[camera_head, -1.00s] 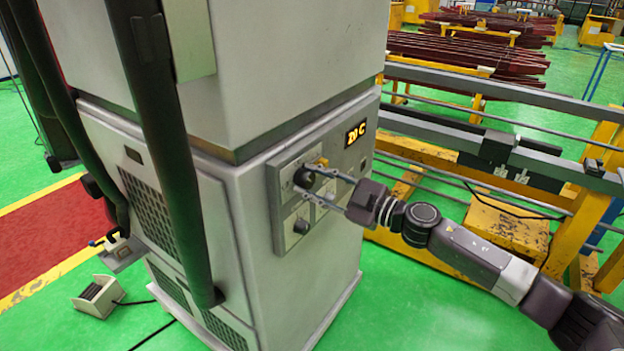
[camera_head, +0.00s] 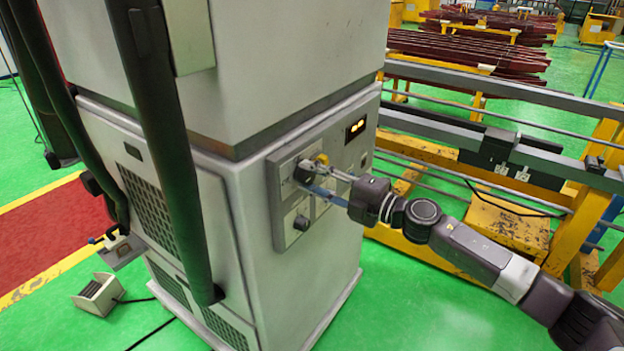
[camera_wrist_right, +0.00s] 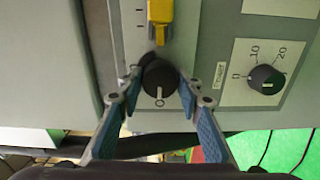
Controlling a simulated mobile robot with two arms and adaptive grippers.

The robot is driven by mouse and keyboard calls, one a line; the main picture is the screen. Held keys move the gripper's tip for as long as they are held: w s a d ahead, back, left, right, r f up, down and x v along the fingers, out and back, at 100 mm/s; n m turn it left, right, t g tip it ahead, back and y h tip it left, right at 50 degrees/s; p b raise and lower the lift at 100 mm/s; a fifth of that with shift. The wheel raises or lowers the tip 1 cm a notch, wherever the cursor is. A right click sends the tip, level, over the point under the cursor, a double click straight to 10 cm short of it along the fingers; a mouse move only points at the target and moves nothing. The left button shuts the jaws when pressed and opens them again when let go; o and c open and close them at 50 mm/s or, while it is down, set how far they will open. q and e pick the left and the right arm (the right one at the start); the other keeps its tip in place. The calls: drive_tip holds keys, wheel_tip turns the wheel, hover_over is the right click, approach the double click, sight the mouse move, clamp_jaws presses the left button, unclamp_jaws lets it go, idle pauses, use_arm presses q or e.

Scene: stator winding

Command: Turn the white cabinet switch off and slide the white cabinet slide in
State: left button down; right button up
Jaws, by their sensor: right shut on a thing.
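The white cabinet (camera_head: 290,270) stands in the middle of the head view, with a control panel on its right face. My right gripper (camera_head: 314,179) is shut on the black rotary switch (camera_head: 302,172) there. In the wrist view its fingers (camera_wrist_right: 160,84) grip the switch (camera_wrist_right: 160,77) from both sides, and the white mark on the knob points at the 0 mark. The yellow slide (camera_wrist_right: 160,18) sits just beyond the switch and also shows in the head view (camera_head: 322,159). My left gripper is out of view.
A second black knob (camera_wrist_right: 265,78) with a 0-10-20 scale is beside the switch. The cabinet's display (camera_head: 356,128) shows two orange dashes. Yellow and grey racks (camera_head: 500,165) stand close on the right. A small pedal box (camera_head: 98,294) lies on the green floor at left.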

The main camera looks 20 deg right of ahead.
drive_tip(key=shift+f+n, duration=0.1)
drive_tip(key=shift+n, duration=0.3)
drive_tip(key=o, duration=1.2)
drive_tip(key=shift+c, duration=0.2)
drive_tip(key=shift+s+d, duration=0.2)
drive_tip(key=shift+s, duration=0.1)
drive_tip(key=v, duration=1.1)
drive_tip(key=shift+s+d, duration=0.1)
drive_tip(key=shift+d, duration=0.05)
